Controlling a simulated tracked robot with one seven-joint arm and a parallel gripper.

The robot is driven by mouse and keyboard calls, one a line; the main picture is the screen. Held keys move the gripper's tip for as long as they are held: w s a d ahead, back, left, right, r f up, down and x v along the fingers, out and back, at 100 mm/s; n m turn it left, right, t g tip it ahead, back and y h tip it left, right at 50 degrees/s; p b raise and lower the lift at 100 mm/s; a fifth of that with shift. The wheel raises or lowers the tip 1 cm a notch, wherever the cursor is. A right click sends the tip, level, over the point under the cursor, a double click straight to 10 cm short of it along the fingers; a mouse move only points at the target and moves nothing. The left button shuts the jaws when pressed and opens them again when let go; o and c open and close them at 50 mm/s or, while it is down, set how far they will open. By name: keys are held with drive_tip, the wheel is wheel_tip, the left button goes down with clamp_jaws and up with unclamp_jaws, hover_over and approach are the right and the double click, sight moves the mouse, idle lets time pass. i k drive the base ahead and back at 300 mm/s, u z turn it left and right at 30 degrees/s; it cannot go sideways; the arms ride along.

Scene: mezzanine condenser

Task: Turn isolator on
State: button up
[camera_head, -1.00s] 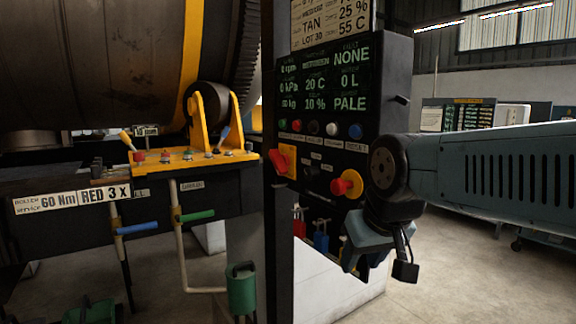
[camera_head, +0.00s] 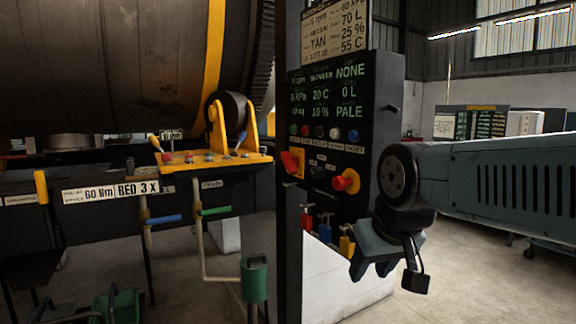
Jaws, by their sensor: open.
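A red rotary handle on a yellow plate (camera_head: 292,163), which looks like the isolator, is on the left side of the black control panel (camera_head: 377,100). The handle is tilted; its label is too small to read. My gripper (camera_head: 372,268) hangs low in front of the panel's lower right, pointing down. It is open, with nothing seen between its fingers. It is apart from the handle, lower and to its right in the picture.
A red mushroom button (camera_head: 345,181) on yellow sits right of the handle. A black knob (camera_head: 317,173) is between them. Red, blue and yellow tags or locks (camera_head: 324,230) hang below. A yellow roller bracket (camera_head: 216,159) and drum (camera_head: 100,65) stand left. Floor shows at right.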

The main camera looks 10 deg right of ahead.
sight(290, 164)
drive_tip(key=u, duration=0.1)
drive_tip(key=i, duration=0.9)
drive_tip(key=z, duration=0.1)
